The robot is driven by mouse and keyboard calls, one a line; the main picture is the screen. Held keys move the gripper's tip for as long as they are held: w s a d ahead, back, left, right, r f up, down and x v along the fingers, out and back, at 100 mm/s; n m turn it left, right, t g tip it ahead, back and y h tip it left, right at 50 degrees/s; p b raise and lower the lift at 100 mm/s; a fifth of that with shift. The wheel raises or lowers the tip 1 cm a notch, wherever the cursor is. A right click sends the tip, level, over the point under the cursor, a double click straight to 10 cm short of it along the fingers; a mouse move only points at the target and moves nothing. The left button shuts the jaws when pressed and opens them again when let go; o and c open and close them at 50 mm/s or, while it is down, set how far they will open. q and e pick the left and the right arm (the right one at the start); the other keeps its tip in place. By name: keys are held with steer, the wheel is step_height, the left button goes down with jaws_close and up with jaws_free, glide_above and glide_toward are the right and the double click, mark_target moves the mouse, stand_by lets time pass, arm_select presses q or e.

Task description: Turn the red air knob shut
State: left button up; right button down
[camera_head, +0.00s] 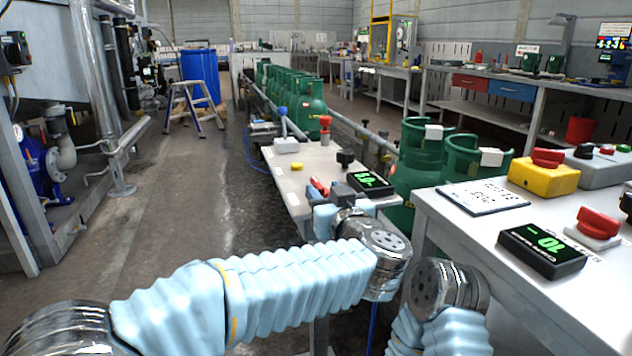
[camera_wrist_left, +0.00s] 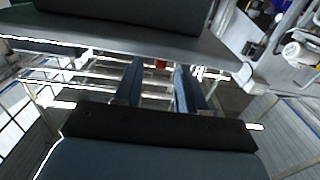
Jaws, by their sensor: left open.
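Several red knobs show in the head view, and no readable label says which is the air knob. A small red handle (camera_head: 319,186) lies on the narrow table just beyond my left gripper (camera_head: 322,207). An upright red knob (camera_head: 325,124) stands farther back on that table. My left gripper is low at the table's near end, partly hidden by its own wrist. In the left wrist view its two fingers (camera_wrist_left: 159,88) are apart, with a small red patch (camera_wrist_left: 161,64) beyond them. I cannot tell whether they touch anything. My right wrist shows, but not its gripper.
The white bench (camera_head: 465,237) at right carries another display (camera_head: 543,250), a red knob (camera_head: 598,222) and a yellow box with a red knob (camera_head: 544,177). Green gas cylinders (camera_head: 422,160) stand between.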

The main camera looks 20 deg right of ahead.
mark_target(317, 182)
arm_select(q)
steer(key=w, duration=0.5)
steer(key=shift+w+a, duration=0.1)
steer(key=shift+w, duration=0.15)
jaws_close()
